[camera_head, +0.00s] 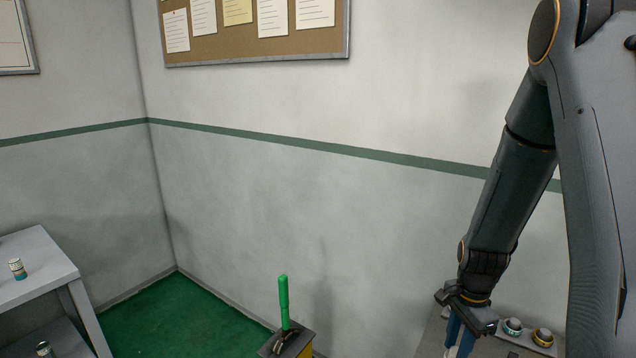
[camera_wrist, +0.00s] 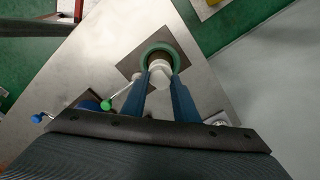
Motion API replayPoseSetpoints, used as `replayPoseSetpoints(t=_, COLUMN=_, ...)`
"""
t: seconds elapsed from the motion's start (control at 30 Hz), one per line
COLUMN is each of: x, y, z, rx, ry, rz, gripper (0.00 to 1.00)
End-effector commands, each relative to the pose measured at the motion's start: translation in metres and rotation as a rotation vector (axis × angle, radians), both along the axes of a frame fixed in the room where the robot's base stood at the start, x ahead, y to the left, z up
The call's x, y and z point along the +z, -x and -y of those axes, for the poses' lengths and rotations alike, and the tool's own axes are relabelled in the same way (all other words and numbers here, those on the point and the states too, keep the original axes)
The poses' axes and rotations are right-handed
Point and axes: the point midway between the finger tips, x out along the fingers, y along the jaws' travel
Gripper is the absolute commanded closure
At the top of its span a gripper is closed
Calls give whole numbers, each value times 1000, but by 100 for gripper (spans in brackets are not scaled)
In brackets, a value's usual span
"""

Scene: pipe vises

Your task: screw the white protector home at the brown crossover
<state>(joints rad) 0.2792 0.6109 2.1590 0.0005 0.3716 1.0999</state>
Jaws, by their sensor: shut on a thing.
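My gripper (camera_wrist: 162,75) points down in the wrist view, its two blue fingers shut on the white protector (camera_wrist: 159,72). The protector sits between the fingertips, at a round green-rimmed piece with a brownish inside (camera_wrist: 160,51). I cannot tell whether this is the brown crossover or how far the protector is engaged in it; the fingers and protector cover part of it. In the head view my gripper (camera_head: 461,340) is low at the right, over a grey bench top, with its fingertips cut off by the bottom edge.
A lever with a green knob (camera_wrist: 106,104) lies left of the fingers, and a blue knob (camera_wrist: 38,118) is farther left. A green upright handle (camera_head: 284,302) stands left.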

Motion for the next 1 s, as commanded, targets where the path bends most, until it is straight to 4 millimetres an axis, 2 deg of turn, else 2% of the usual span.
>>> replayPoseSetpoints(t=0.37, x=0, y=0, z=0, rx=-55, ry=0, rz=0, gripper=100)
replayPoseSetpoints(t=1.0, x=-1, y=0, z=0, rx=-871, ry=0, rz=0, gripper=100)
